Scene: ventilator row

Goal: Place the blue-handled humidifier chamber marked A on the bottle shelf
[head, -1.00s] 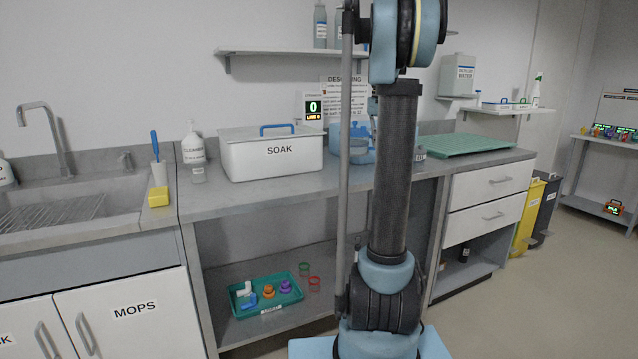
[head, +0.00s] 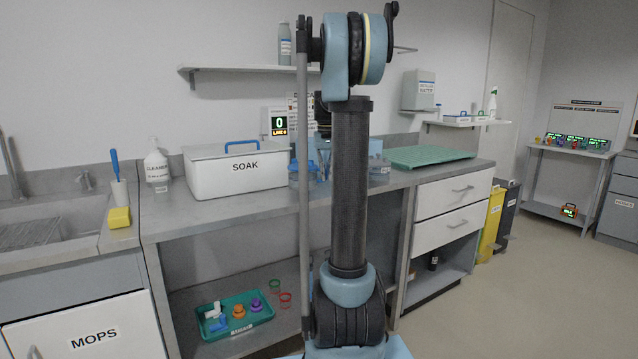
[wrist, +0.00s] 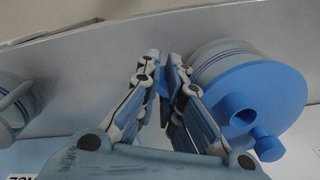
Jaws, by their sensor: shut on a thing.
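In the wrist view, my gripper (wrist: 163,78) is shut on a small blue handle at the side of a humidifier chamber (wrist: 252,85). The chamber has a clear grey body and a blue disc face with two blue ports, and it lies tilted to the right of the fingers. I cannot read a letter A on it. In the head view my gripper and the held part are largely hidden behind my arm. A wall shelf (head: 225,69) with a grey bottle (head: 285,44) hangs above the counter; my arm hides its right part.
A white SOAK box (head: 235,172) stands on the counter, with blue and clear vessels (head: 300,174) beside it. A clear container (head: 379,168) and a green mat (head: 430,157) lie further right. A smaller shelf (head: 470,123) holds trays and a spray bottle (head: 491,103).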

